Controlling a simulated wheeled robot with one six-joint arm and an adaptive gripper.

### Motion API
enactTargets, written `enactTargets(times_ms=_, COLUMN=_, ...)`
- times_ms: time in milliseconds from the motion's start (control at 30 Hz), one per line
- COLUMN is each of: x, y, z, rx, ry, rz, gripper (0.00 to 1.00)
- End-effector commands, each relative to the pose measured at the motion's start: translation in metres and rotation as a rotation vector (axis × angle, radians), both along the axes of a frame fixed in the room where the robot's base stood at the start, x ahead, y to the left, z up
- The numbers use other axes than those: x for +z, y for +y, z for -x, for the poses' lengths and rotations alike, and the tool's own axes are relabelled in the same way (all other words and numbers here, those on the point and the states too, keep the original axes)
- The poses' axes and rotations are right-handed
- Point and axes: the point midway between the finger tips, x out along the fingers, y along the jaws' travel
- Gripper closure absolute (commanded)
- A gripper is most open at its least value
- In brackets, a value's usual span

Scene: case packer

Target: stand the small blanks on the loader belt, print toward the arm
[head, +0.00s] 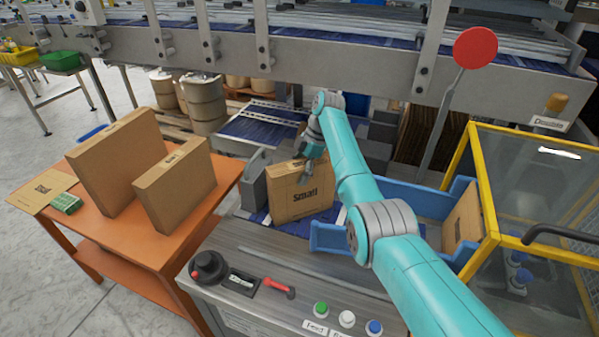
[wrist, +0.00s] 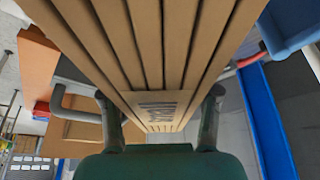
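The small blanks (head: 300,203) are an upright brown cardboard stack with "Small" printed on the face toward my arm. They are over the blue loader belt (head: 325,217), beside a grey upright plate (head: 252,182). I cannot tell whether their lower edge touches the belt. My gripper (head: 309,170) is at the top of the stack. In the wrist view the stack (wrist: 165,45) runs between the two fingers of my gripper (wrist: 160,112), which look closed on its sides. A dark print label shows on the stack there.
An orange table (head: 133,238) at left holds a large cardboard stack (head: 112,165), a smaller one (head: 175,187), a flat sheet (head: 38,192) and a green pack (head: 66,203). A blue-walled magazine (head: 415,196) holds cardboard at right, beside a yellow-framed guard (head: 487,190). A control panel (head: 270,260) is in front.

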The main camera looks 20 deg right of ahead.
Motion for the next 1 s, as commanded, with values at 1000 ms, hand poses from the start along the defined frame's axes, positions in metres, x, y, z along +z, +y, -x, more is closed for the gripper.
enactTargets(times_ms=1000, x=0.090, y=-0.036, z=-0.006, rx=0.000, ry=-0.001, rz=0.001, gripper=0.17)
